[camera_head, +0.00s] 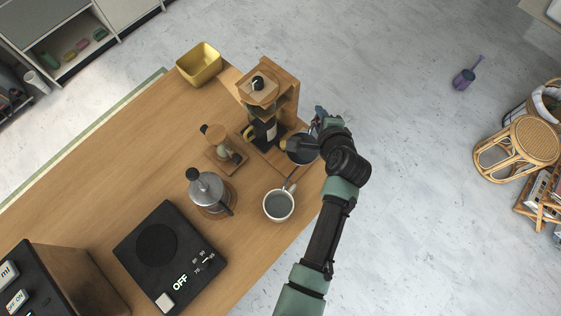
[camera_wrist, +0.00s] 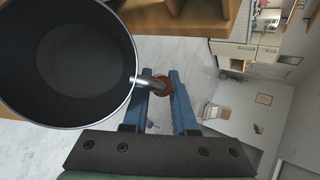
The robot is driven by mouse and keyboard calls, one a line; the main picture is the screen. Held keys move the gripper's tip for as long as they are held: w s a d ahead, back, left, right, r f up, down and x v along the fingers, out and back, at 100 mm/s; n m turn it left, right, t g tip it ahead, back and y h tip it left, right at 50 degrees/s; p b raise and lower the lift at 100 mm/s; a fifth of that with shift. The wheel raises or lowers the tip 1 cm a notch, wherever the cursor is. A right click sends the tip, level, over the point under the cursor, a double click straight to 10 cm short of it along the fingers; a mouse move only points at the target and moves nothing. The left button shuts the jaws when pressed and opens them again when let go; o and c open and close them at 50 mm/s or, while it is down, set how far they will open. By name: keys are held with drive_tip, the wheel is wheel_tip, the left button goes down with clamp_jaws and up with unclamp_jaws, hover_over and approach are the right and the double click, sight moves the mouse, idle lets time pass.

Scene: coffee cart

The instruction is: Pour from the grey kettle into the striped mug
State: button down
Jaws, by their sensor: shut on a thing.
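My gripper (camera_wrist: 160,95) is shut on the handle of a dark, open-topped vessel (camera_wrist: 125,45), which appears to be the grey kettle. The kettle also shows in the head view (camera_head: 302,149), at the cart's right edge, partly hidden by my arm. A lighter disc shows inside it; I cannot tell whether that is liquid. A pale mug (camera_head: 278,217) stands upright below it in the picture, with a grey interior or contents. Its stripes are not clear from above. A thin grey piece lies between mug and kettle; I cannot tell which it belongs to.
A silver lidded pot (camera_head: 207,187) stands left of the mug. A black hot plate (camera_head: 190,263) reads OFF. A wooden coffee stand (camera_head: 284,82), a small wooden-topped item (camera_head: 214,133) and a yellow bin (camera_head: 199,64) are farther back. The left-middle of the wooden top is clear.

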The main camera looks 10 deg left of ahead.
drive_tip(key=shift+r, duration=0.15)
drive_tip(key=shift+s+r+t, duration=0.1)
drive_tip(key=shift+r+t, duration=0.3)
drive_tip(key=shift+a, duration=0.1)
idle(0.5)
drive_tip(key=shift+s+r, duration=0.15)
drive_tip(key=shift+r, duration=0.25)
drive_tip(key=shift+r, duration=0.1)
drive_tip(key=shift+s+r+t+p, duration=0.1)
drive_tip(key=shift+r+t+p, duration=0.05)
drive_tip(key=shift+t+p, duration=0.15)
idle(1.5)
drive_tip(key=shift+w+f+g, duration=0.2)
drive_tip(key=shift+f+g, duration=0.1)
drive_tip(key=shift+f, duration=0.2)
drive_tip(key=shift+w+f+g, duration=0.2)
drive_tip(key=shift+f+g, duration=0.1)
drive_tip(key=shift+f, duration=0.2)
drive_tip(key=shift+s+r+p, duration=0.1)
drive_tip(key=shift+r+p, duration=0.05)
drive_tip(key=shift+p, duration=0.15)
